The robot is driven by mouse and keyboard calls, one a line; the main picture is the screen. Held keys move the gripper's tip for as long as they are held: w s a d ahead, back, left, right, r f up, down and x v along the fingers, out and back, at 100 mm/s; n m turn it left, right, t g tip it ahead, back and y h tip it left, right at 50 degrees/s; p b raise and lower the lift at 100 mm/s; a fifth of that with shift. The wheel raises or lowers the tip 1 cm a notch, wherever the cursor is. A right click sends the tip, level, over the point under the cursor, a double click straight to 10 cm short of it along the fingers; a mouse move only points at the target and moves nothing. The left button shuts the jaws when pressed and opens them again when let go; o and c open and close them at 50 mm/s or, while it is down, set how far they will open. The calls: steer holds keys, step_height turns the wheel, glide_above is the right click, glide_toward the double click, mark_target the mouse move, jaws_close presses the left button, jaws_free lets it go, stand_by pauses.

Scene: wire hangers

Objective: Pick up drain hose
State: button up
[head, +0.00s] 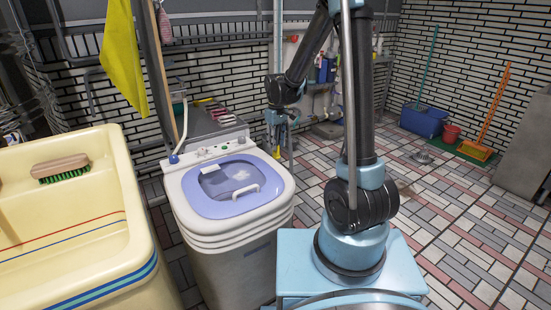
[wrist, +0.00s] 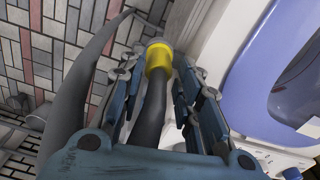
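A dark hose with a yellow collar (wrist: 158,60) runs between the fingers of my gripper (wrist: 162,68) in the wrist view. I take it to be the drain hose. A wider grey curved hose-like piece (wrist: 75,85) bends past the left finger; I cannot tell whether it is the same hose. The fingers stand apart on either side of the dark hose, and I cannot tell whether they touch it. In the head view, my gripper (head: 277,132) points down just behind the right rear corner of the washing machine (head: 236,192). The hose is not clear there.
The washing machine's white body and purple lid (wrist: 298,75) are close on the right in the wrist view. A cream sink (head: 140,215) with a brush (head: 60,167) stands at left. A blue bin (head: 424,121) and red bucket (head: 451,132) stand far right. The tiled floor at right is mostly clear.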

mark_target(276, 158)
steer(key=shift+f, duration=2.25)
steer(key=c, duration=0.7)
